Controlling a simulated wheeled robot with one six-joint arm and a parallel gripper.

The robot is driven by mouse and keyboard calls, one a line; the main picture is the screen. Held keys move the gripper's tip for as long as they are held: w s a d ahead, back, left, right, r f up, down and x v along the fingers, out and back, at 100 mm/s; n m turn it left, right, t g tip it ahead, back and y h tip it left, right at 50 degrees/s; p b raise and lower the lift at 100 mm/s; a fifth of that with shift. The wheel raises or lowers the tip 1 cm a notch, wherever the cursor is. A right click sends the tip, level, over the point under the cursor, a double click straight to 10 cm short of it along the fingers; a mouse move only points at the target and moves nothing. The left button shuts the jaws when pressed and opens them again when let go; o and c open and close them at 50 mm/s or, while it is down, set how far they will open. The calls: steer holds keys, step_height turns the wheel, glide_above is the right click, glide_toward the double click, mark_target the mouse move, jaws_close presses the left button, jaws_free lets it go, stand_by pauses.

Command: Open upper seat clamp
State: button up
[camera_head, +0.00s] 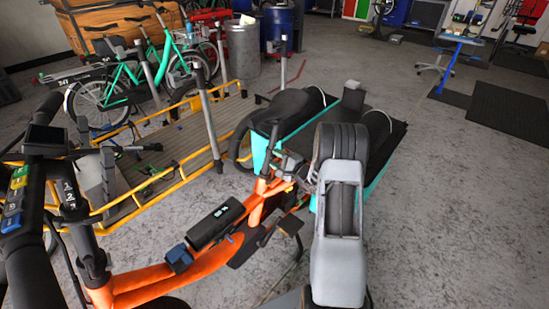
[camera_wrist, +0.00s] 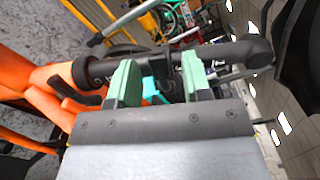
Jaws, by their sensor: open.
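The orange bike (camera_head: 205,262) stands in front of me, with its black saddle (camera_head: 288,104) above the frame. In the wrist view, its dark seat post (camera_wrist: 225,55) runs across the picture from the orange frame tube (camera_wrist: 35,95). A dark collar (camera_wrist: 82,71) with a black lever (camera_wrist: 75,90) sits where post and frame meet, left of my fingers. My gripper (camera_wrist: 159,80) is open, its two green fingers apart in front of the post. A dark part with a cyan piece (camera_wrist: 152,88) shows between them; I cannot tell whether it is the upper clamp or whether anything touches.
A yellow-railed cargo bed (camera_head: 170,160) lies to the left, and the handlebar (camera_head: 40,150) stands near at left. A black and teal cargo box (camera_head: 375,150) is behind my arm. Green bikes (camera_head: 125,80) and barrels (camera_head: 242,50) stand further back.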

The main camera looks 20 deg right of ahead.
steer(key=shift+x, duration=0.8)
steer(key=shift+c, duration=0.3)
jaws_close()
